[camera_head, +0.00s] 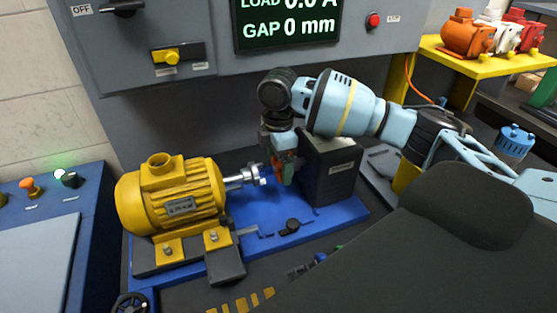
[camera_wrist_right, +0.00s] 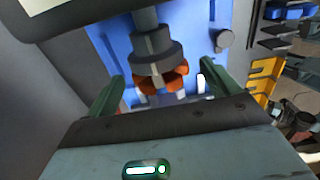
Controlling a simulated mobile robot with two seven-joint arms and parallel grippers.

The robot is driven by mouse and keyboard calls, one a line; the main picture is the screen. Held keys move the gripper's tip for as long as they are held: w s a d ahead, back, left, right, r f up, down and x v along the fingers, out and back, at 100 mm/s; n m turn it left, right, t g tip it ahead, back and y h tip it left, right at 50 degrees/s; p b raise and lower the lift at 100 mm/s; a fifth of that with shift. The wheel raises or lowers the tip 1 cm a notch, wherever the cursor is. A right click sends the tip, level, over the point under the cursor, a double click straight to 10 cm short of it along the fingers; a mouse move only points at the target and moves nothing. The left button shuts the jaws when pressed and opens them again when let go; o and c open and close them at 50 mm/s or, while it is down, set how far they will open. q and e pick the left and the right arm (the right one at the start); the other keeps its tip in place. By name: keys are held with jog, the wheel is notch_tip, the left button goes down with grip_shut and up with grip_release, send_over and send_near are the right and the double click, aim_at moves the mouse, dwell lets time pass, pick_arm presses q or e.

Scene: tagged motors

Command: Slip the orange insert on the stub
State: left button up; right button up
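The orange insert (camera_wrist_right: 162,80) sits at the end of the grey stepped stub (camera_wrist_right: 152,45) in the right wrist view, touching it; how deep it is seated I cannot tell. In the head view only an orange sliver (camera_head: 277,168) of it shows beside the fingers. My right gripper (camera_wrist_right: 160,72) has its green fingers apart, one on each side of the insert, with visible gaps. In the head view this gripper (camera_head: 286,170) points down between the motor's silver hub (camera_head: 255,176) and the dark block. My left gripper is not in view.
The yellow motor (camera_head: 170,197) stands left on the blue base plate (camera_head: 330,218); the dark labelled block (camera_head: 331,172) stands right. A grey console with a screen (camera_head: 288,24) is behind. A yellow table (camera_head: 475,62) with other motors is at the back right.

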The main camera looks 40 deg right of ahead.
jog(key=shift+r, duration=3.9)
